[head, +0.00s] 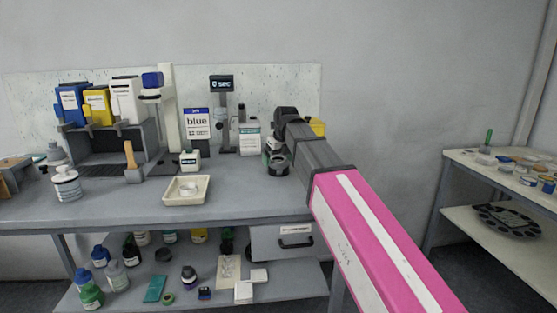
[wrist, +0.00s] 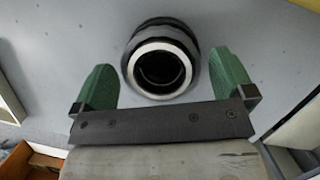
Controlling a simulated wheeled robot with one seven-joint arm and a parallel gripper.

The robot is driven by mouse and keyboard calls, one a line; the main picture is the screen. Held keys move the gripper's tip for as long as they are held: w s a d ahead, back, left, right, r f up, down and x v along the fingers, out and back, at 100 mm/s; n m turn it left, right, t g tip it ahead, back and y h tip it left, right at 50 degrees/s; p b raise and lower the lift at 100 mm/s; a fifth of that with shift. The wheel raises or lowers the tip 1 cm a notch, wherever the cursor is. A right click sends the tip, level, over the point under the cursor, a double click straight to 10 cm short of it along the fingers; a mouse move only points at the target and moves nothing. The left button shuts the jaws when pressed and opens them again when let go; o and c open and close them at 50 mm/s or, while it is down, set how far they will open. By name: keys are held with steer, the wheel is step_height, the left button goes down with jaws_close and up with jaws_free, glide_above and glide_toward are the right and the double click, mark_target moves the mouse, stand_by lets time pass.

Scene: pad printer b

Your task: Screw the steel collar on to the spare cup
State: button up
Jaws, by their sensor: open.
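A dark round cup with a pale metallic ring around its open mouth (wrist: 160,45) lies ahead of my gripper in the wrist view. I take it to be the spare cup; I cannot tell whether the ring is the steel collar or its own rim. In the head view a dark round cup (head: 278,167) stands on the bench below the end of my arm. My gripper (wrist: 170,80) is open, with its green fingers apart to the left and right of the cup's near edge, nothing visibly held. A pale ring-like piece (head: 188,188) lies in the cream tray (head: 172,202); it may be the collar.
The grey bench (head: 240,200) is clear between tray and cup. Behind stand a white bottle (head: 250,139), the blue-label box (head: 197,125) and a display post (head: 222,84). A white jar (head: 66,184) stands at left. A drawer (head: 295,243) is below; a side table (head: 500,165) is at right.

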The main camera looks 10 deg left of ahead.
steer(key=shift+r, duration=1.65)
steer(key=n+g+y, duration=0.1)
steer(key=n, duration=0.4)
steer(key=shift+w, duration=0.15)
steer(key=n+g, duration=0.1)
steer(key=n, duration=0.4)
steer(key=shift+n+g, duration=0.3)
steer(key=shift+g, duration=0.1)
steer(key=n, duration=0.2)
steer(key=n+g, duration=0.1)
steer(key=n, duration=0.2)
steer(key=shift+w+n+g, duration=0.1)
steer(key=shift+n+g, duration=0.2)
steer(key=n+g, duration=0.1)
steer(key=n, duration=0.3)
steer(key=shift+n+h, duration=0.3)
steer(key=shift+h, duration=0.1)
steer(key=shift+f, duration=0.15)
